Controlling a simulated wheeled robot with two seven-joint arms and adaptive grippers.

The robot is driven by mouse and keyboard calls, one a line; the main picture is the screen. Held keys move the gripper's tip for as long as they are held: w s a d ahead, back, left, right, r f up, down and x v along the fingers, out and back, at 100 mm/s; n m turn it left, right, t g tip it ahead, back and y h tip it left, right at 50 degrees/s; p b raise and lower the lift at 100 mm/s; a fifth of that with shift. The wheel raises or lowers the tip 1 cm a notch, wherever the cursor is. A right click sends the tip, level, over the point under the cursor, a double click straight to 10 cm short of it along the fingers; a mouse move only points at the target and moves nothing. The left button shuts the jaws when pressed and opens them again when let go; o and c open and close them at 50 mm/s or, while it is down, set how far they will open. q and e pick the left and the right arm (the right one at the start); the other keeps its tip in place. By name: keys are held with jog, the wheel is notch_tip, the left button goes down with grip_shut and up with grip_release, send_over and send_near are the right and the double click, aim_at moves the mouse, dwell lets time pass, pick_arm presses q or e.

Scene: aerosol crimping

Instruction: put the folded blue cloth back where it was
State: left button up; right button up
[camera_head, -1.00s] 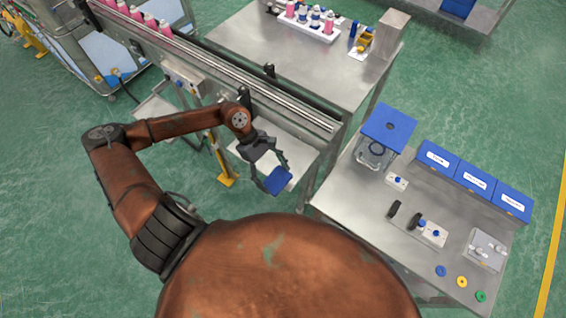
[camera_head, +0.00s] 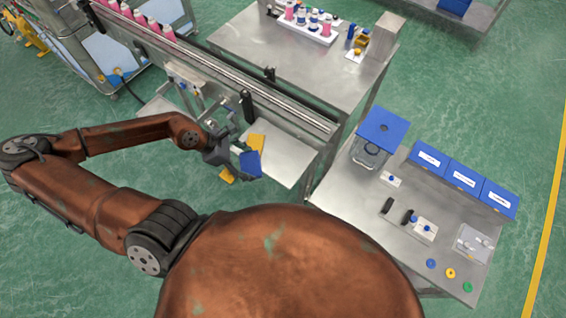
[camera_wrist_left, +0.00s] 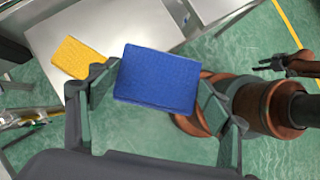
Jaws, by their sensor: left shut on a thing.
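The folded blue cloth (camera_head: 251,164) is held between the fingers of my left gripper (camera_head: 236,157). In the left wrist view the blue cloth (camera_wrist_left: 157,78) is a flat rectangle spanning the space between the two fingers. My left gripper is shut on it, in front of the low steel shelf (camera_head: 287,157) beside the conveyor. A dark gripper (camera_wrist_left: 280,66), seemingly my right one, shows small at the right of the left wrist view; its jaws are too small to judge. It is not in the head view.
A yellow folded cloth (camera_head: 257,141) lies on the shelf's left part, close behind the blue cloth. The conveyor (camera_head: 255,78) runs above the shelf. A steel table (camera_head: 365,205) with blue boxes (camera_head: 462,178) stands to the right. The shelf's right part is bare.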

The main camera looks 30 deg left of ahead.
pick_arm(q)
jog(key=w+d+f, duration=0.2)
jog(key=w, duration=0.1)
jog(key=w+d+f, duration=0.2)
jog(key=w+f, duration=0.1)
jog(key=w, duration=0.1)
jog(key=w+d+f, duration=0.1)
jog(key=w+f, duration=0.2)
jog(key=w, duration=0.1)
jog(key=shift+d+f, duration=0.1)
jog(key=shift+d, duration=0.3)
jog(key=shift+w+d+f, duration=0.15)
jog(key=shift+w+f, duration=0.15)
jog(key=shift+f, duration=0.2)
notch_tip(320, 180, down, 3)
jog(key=shift+w+d+p, duration=0.15)
jog(key=shift+p, duration=0.25)
jog(key=shift+f, duration=0.35)
jog(key=o, duration=1)
jog(key=shift+r, duration=0.1)
